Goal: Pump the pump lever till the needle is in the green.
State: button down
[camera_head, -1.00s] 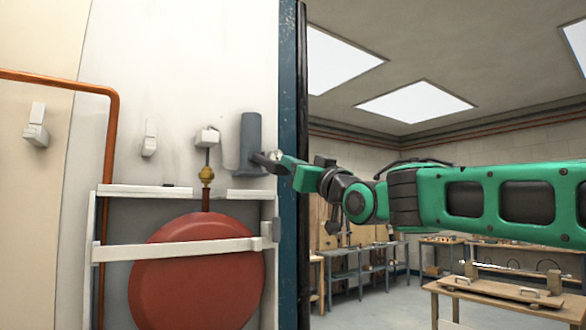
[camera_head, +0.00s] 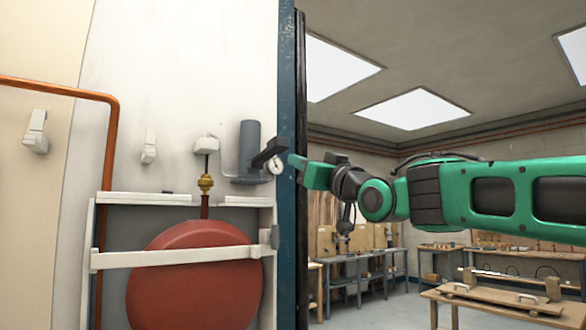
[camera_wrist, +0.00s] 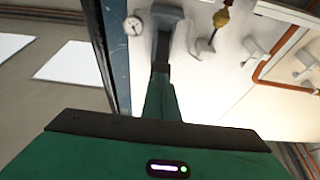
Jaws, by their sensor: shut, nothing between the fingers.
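The pump shows in the head view as a dark grey upright cylinder (camera_head: 249,140) on the white wall panel, beside the blue post. A small white round gauge (camera_head: 276,167) sits at its right; it also shows in the wrist view (camera_wrist: 133,26). Its needle is too small to read. In the wrist view, the fingers (camera_wrist: 161,58) point at the grey pump body (camera_wrist: 168,14). I cannot make out the lever separately; contact is unclear.
A blue post (camera_head: 287,240) stands close to the right of the pump. Left of the pump are a brass fitting (camera_head: 205,183), white wall brackets and a copper pipe (camera_head: 112,140). A red tank (camera_head: 195,285) sits below behind a white rail (camera_head: 180,256).

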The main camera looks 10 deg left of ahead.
jog(key=s+d+f, duration=0.3)
jog(key=s+f, duration=0.1)
jog(key=shift+d+f, duration=0.25)
jog(key=shift+d, duration=0.05)
jog(key=shift+s, duration=0.1)
dwell(0.9)
jog(key=w+d+f+m+g+h, duration=0.25)
jog(key=d+f+h, duration=0.35)
jog(key=d+f, duration=0.65)
jog(key=w+d+f+m+g+h, duration=0.1)
jog(key=d+f+m+h, duration=0.4)
jog(key=d+f, duration=0.75)
jog(key=s+d+f+m+g+h, duration=0.2)
jog(key=s+d+f+g+h, duration=0.25)
jog(key=s+d+f, duration=0.8)
jog(key=s+d+f+m+g, duration=0.1)
jog(key=s+d+f+g, duration=0.1)
jog(key=s+f, duration=0.3)
jog(key=s+d+f+m+g, duration=0.2)
jog(key=s+f+g, duration=0.2)
jog(key=s, duration=0.7)
jog(key=s+d+f+m+g+y, duration=0.1)
jog(key=s+d+f+m+g, duration=0.1)
jog(key=s+f, duration=0.4)
jog(key=s+g, duration=0.1)
jog(key=s, duration=0.2)
jog(key=shift+f, duration=0.25)
